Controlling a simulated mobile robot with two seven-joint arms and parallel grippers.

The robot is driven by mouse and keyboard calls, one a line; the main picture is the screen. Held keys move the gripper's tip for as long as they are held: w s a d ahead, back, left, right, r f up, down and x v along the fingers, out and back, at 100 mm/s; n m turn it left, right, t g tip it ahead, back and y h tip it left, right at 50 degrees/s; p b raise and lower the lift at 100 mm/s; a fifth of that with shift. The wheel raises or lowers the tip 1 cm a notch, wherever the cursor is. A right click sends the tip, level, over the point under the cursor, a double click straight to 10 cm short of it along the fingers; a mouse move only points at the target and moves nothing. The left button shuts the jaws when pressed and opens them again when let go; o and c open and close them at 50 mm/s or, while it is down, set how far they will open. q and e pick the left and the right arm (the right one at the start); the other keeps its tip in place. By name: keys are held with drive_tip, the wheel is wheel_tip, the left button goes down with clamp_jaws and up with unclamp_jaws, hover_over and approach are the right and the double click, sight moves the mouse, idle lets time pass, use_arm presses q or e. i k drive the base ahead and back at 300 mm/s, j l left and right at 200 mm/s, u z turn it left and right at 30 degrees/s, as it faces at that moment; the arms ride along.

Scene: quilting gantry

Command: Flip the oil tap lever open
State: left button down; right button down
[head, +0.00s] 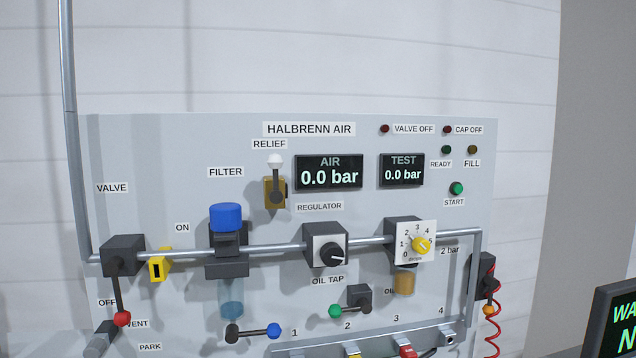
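The oil tap (358,297) is a dark block on the grey panel, below and right of the OIL TAP label (328,281). Its short lever ends in a green knob (335,311), which points left and slightly down from the block. Neither of my grippers shows in the head view.
The panel (140,200) carries a filter with a blue cap (226,216), a black regulator knob (332,254), a red-knobbed valve lever (122,318) and a blue-knobbed lever (273,330) left of the tap. A pipe crosses above. A dark screen (614,325) stands at right.

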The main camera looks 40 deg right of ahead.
sight(335, 311)
drive_tip(key=z, duration=1.5)
